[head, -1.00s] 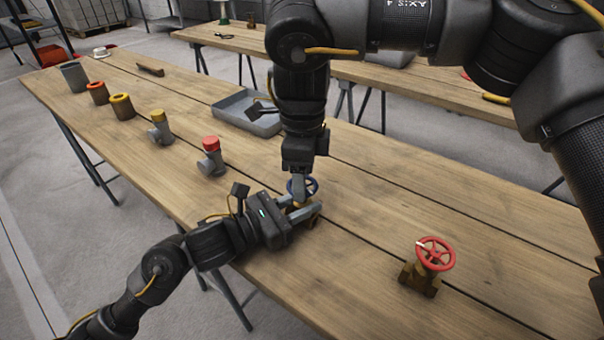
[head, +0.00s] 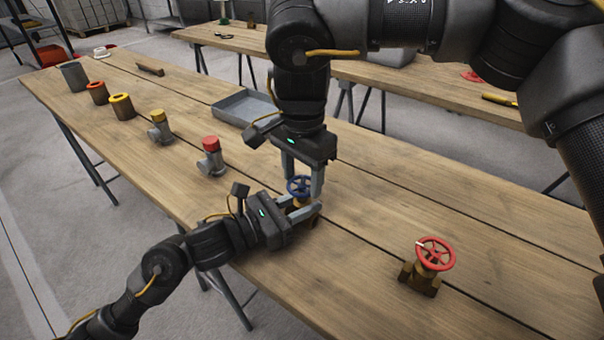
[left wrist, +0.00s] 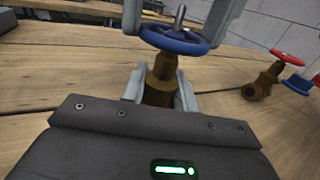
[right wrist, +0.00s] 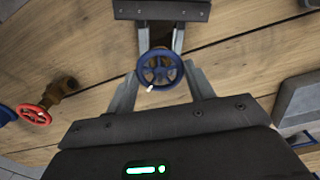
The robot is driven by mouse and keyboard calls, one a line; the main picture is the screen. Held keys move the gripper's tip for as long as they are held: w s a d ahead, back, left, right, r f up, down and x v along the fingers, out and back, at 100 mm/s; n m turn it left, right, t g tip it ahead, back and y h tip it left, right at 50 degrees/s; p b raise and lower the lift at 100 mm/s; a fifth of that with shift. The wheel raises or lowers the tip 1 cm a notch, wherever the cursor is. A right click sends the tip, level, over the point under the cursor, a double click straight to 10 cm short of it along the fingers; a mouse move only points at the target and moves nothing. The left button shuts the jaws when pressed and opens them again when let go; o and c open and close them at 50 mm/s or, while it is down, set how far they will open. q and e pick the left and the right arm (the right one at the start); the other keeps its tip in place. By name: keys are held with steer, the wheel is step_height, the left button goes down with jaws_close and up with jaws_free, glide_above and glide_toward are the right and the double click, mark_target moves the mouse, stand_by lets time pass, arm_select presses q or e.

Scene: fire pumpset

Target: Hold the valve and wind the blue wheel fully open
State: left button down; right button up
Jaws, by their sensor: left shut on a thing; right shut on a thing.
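The brass valve (left wrist: 160,80) stands upright on the bench with its blue wheel (head: 299,185) on top. My left gripper (head: 303,209) comes in low from the left and is shut on the valve body, one finger on each side, as the left wrist view shows. My right gripper (head: 304,187) points down from above and is shut on the blue wheel, its fingers at opposite sides of the rim. The right wrist view shows the wheel (right wrist: 160,69) between those fingertips, with a small pale mark on its near rim. The valve's base is mostly hidden.
Pipe fittings with red (head: 211,143) and yellow (head: 157,116) caps and a grey tray (head: 246,107) are farther back. The bench in front of the right valve is clear.

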arm_select(q)
steer(key=shift+f, duration=0.1)
arm_select(e)
steer(key=n, duration=0.5)
steer(key=shift+w+d+n, duration=0.1)
steer(key=shift+n, duration=0.2)
steer(key=shift+r+n, duration=0.1)
steer(key=shift+n, duration=1)
arm_select(q)
steer(key=shift+s, duration=0.1)
arm_select(e)
steer(key=shift+n, duration=1)
steer(key=o, duration=1)
step_height(320, 180, up, 12)
steer(key=shift+f, duration=0.1)
